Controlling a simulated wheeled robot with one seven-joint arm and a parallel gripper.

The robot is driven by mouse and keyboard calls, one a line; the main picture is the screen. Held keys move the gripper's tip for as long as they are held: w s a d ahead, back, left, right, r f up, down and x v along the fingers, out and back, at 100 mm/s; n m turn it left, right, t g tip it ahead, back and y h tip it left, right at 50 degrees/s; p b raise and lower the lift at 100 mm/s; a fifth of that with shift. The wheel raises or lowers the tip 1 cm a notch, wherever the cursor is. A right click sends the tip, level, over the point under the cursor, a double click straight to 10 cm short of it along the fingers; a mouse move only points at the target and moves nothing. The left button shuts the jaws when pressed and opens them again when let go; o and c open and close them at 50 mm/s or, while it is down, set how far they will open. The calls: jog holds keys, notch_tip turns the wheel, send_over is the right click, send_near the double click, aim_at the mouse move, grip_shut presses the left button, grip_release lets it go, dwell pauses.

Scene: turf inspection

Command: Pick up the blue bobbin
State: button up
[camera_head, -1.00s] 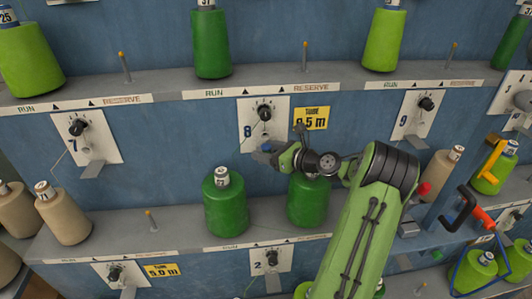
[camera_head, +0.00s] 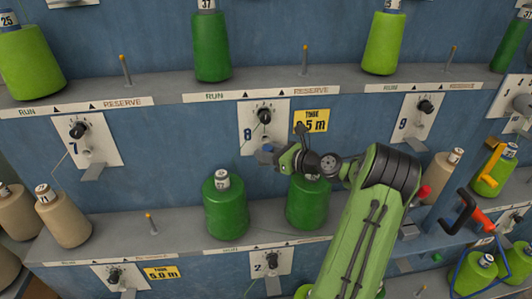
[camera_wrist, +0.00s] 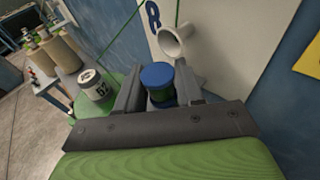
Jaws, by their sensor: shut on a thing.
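In the head view my gripper (camera_head: 273,152) is in front of the panel marked 8, above the lower shelf. The blue bobbin (camera_head: 264,149) shows there only as a small blue spot at the fingertips. Its lower part is hidden by the gripper.
Two dark green cones (camera_head: 226,205) (camera_head: 307,203) stand on the lower shelf (camera_head: 180,228) just below my gripper. The panel marked 8 (camera_head: 250,143), with a knob and a tube, is close behind. A yellow tag (camera_head: 312,121) hangs to its right.

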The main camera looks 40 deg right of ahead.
jog(key=f+p+v, duration=0.1)
jog(key=f+v, duration=0.2)
jog(key=v, duration=1.4)
jog(key=shift+s, duration=0.45)
